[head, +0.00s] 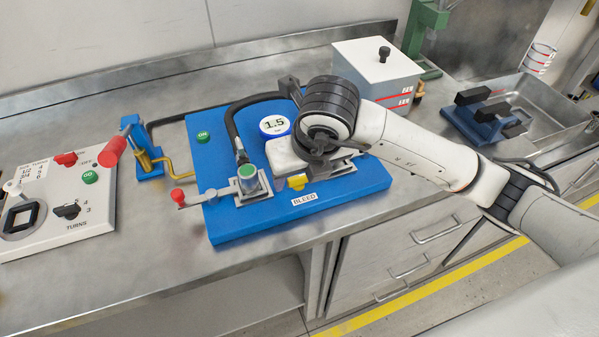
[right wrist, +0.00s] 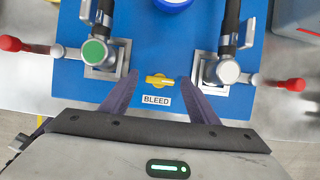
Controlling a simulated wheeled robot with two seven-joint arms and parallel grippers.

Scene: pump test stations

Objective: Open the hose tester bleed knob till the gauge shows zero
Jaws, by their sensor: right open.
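The hose tester is a blue plate (head: 235,225) on the steel bench. Its round gauge (head: 274,126) has a blue rim and reads 1.5; only its lower edge shows in the right wrist view (right wrist: 173,4). The yellow bleed knob (head: 297,182) sits by the BLEED label, its bar lying crosswise in the right wrist view (right wrist: 158,80). My right gripper (right wrist: 159,77) is open, with its two fingertips on either side of the knob and a gap to each. I cannot tell how high the tips are. In the head view the hand covers part of the plate. My left gripper is out of view.
Hose clamps with a green cap (right wrist: 94,52) and a grey cap (right wrist: 228,70) flank the knob, with red-tipped levers (right wrist: 285,86) outward. A white control panel (head: 60,200) stands left, a grey box (head: 375,75) behind. Bare bench lies in front.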

